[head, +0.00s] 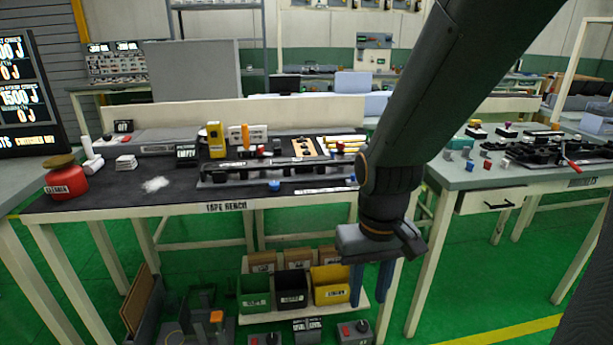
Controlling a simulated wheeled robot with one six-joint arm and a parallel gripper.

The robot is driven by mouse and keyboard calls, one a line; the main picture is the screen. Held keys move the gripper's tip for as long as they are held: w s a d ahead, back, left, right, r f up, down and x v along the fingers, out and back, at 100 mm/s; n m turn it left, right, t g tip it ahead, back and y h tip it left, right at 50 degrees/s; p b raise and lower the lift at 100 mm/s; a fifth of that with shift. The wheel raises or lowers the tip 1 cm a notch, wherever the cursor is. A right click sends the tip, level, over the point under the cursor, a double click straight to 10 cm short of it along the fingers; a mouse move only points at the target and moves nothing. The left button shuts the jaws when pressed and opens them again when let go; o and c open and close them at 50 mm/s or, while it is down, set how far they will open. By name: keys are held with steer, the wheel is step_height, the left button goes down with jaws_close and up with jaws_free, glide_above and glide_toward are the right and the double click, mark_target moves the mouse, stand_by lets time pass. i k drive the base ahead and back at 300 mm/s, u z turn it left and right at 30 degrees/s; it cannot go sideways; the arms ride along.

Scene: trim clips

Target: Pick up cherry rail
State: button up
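I cannot pick out a rail that is clearly cherry in the head view. A long dark fixture (285,172) lies across the front of the black-topped tape bench (120,195), with small red and blue pieces on and around it. Several pale and yellow strips (343,143) lie at the bench's right rear; their labels are too small to read. My gripper (371,285) hangs in front of the bench's right front edge, with its blue fingers pointing down. The fingers look apart, with nothing seen between them. It touches none of the bench pieces.
A red container (67,181) stands at the bench's left end. Green, black and yellow bins (331,285) sit on a low shelf behind and left of my fingers. A second bench (520,178) with fixtures stands at right. Green floor (470,290) is open between them.

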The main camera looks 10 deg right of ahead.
mark_target(254, 166)
steer(key=u, duration=0.35)
steer(key=i, duration=1.05)
steer(key=z, duration=0.4)
